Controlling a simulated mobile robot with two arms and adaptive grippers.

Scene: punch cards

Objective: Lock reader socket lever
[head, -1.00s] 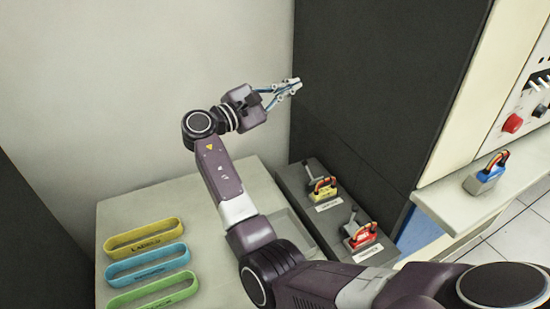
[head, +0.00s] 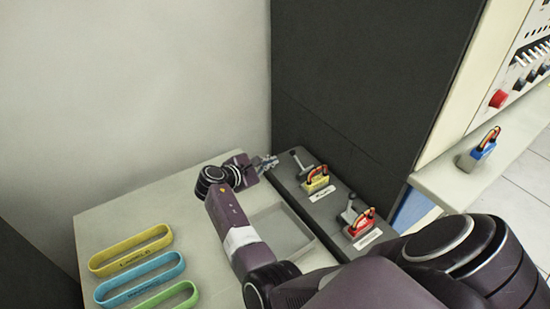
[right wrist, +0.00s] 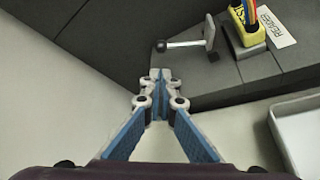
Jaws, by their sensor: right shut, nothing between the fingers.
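The reader socket is on a dark grey box (head: 290,188), with a yellow plug (head: 317,183) standing in it. The plug also shows in the right wrist view (right wrist: 247,24), beside a white label (right wrist: 276,28) reading "READER". The reader socket's lever (head: 302,162) is a metal rod with a dark knob; in the right wrist view the lever (right wrist: 188,43) points left, its knob (right wrist: 161,46) at the left end. My right gripper (head: 271,163) is shut and empty at the box's far left end. In its wrist view, the fingertips (right wrist: 160,75) are just below the knob, apparently apart from it. My left gripper is out of view.
A second socket with a red plug (head: 361,226) and its own lever (head: 348,210) is nearer on the box. A light table with a shallow tray (head: 283,230) and yellow, blue and green loops (head: 130,252) lies left. A dark cabinet (head: 370,90) rises behind.

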